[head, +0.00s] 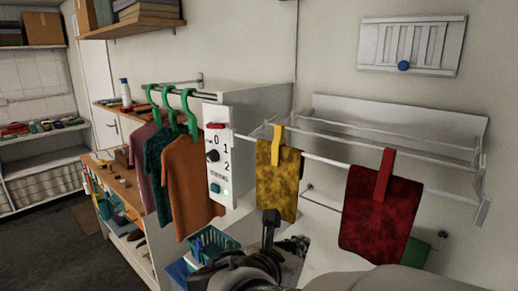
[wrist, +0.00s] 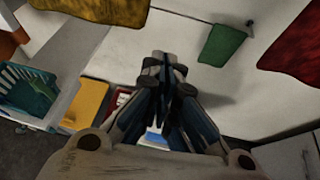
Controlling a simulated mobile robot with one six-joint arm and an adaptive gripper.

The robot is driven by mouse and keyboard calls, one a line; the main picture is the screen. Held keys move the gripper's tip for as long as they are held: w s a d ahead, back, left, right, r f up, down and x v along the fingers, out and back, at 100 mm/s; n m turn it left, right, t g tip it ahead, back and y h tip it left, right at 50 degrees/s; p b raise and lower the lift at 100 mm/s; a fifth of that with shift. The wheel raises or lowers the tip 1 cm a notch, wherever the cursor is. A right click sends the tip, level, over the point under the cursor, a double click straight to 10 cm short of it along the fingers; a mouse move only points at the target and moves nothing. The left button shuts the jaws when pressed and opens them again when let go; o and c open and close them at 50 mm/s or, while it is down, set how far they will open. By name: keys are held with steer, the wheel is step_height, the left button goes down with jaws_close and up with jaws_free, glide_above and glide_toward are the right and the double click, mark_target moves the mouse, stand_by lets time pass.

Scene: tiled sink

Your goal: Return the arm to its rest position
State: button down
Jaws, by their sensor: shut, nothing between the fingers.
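In the wrist view, my gripper (wrist: 165,68) has its dark fingertips together with nothing between them. Near it in that view are a green cloth (wrist: 223,44) to the right and a blue-green basket (wrist: 32,92) to the left. In the head view, my grey arm (head: 370,279) enters at the bottom right and bends near the basket (head: 212,243). Dark parts of my arm stand up below the yellow cloth, but the fingertips are hard to make out there.
A yellow cloth (head: 278,180) and a red cloth (head: 378,216) hang by pegs from a white rack (head: 340,161). Shirts (head: 188,178) hang on green hangers to the left, beside a switch panel (head: 218,155). A shelf unit (head: 120,200) stands further left. Dark floor (head: 45,245) is clear there.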

steer(key=s+d+f+m+g+y, duration=0.1)
steer(key=s+d+f+m+g, duration=0.15)
steer(key=s+d+m, duration=0.45)
steer(key=s+d+f+m+g, duration=0.1)
steer(key=s+d+m+g, duration=0.3)
steer(key=s+m, duration=0.35)
steer(key=s+a+f+m+y, duration=0.2)
steer(key=s+a+m+y, duration=0.2)
steer(key=m, duration=1)
steer(key=s+y, duration=0.2)
steer(key=s, duration=0.2)
steer(key=shift+a, duration=0.4)
